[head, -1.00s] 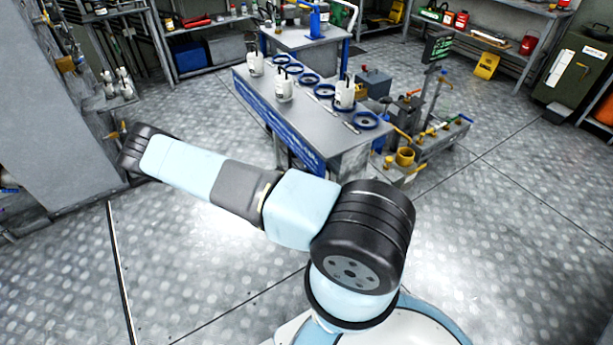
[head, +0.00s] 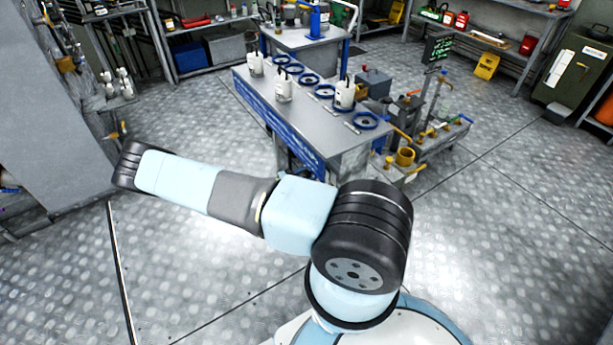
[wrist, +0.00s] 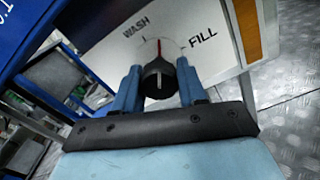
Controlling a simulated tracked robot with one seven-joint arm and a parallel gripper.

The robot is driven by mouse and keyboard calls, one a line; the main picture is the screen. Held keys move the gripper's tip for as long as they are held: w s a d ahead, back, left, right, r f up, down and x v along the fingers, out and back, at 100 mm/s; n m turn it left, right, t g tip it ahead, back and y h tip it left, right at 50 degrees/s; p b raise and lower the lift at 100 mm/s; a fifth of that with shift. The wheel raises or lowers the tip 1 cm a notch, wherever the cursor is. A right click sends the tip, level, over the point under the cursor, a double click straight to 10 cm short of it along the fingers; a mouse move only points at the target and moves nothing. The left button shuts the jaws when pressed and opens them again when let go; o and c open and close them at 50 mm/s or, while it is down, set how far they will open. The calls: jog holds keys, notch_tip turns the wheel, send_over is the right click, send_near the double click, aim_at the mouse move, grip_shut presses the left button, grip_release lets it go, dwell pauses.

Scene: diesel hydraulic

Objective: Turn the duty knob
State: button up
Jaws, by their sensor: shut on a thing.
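The duty knob (wrist: 157,82) is black and round, with a pale line on its face. It sits on a white panel (wrist: 105,52) marked WASH on the left and FILL on the right, with a red mark on the dial above the knob. My gripper (wrist: 159,72) is shut on the knob in the wrist view, with one blue finger on each side of it. The pale line stands close to upright in the picture. In the head view my gripper and the knob cannot be made out; my arm stretches to the left.
A grey workbench (head: 345,155) with blue rings and white containers stands in the middle of the head view. A tall grey cabinet (head: 45,110) is at the left, near my arm's far end. A yellow-brown strip (wrist: 243,30) borders the panel. Metal floor is open around my base.

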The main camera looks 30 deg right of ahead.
jog(key=m, duration=0.5)
jog(key=shift+w, duration=0.1)
jog(key=m, duration=0.6)
jog(key=shift+m, duration=0.3)
dwell(0.3)
jog(key=o, duration=1)
jog(key=shift+a, duration=0.15)
jog(key=a, duration=1.3)
jog(key=shift+s+a, duration=0.25)
